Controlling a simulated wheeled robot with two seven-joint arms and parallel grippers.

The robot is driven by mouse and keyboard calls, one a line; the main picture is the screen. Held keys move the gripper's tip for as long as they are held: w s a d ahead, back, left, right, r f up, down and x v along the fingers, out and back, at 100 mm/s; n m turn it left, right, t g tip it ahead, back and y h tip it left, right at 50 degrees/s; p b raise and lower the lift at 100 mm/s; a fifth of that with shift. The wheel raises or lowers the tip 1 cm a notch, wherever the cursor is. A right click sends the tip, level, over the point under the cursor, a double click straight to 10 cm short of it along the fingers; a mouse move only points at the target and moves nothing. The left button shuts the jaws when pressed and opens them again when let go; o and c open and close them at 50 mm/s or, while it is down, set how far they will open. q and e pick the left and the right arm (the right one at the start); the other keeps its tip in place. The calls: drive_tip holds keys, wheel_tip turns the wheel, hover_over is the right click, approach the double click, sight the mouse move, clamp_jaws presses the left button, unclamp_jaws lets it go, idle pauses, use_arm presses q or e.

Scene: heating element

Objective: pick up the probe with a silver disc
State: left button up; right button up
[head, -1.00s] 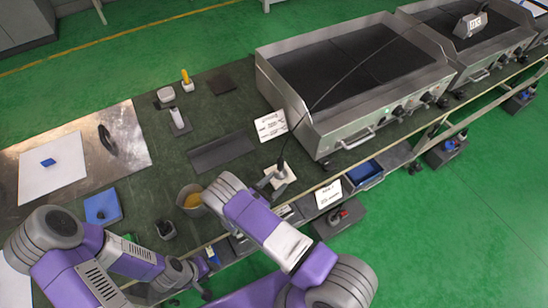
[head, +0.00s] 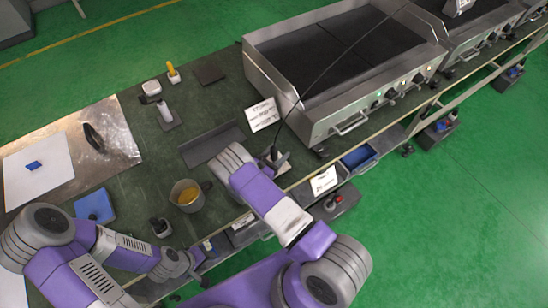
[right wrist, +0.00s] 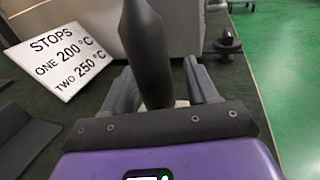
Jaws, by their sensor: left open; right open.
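A black upright handle (right wrist: 143,50), which seems to be the probe, stands between the fingers of my right gripper (right wrist: 162,88) in the right wrist view. The fingers are open, one on each side of it. In the head view the right gripper (head: 268,160) is at the bench's front edge, by a pale base (head: 282,163) under the handle. A thin black cable (head: 318,87) arcs up from there over the griddle. No silver disc can be made out; the probe's lower end is hidden. My left gripper (head: 203,262) is open and apart, low at the front edge.
A steel griddle (head: 345,105) stands behind and right of the right gripper. A sign (head: 263,114) lies beside it and also shows in the right wrist view (right wrist: 58,60). A cup (head: 187,196) and dark plate (head: 211,144) lie to the left.

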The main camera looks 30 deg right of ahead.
drive_tip(key=shift+c, duration=0.3)
clamp_jaws()
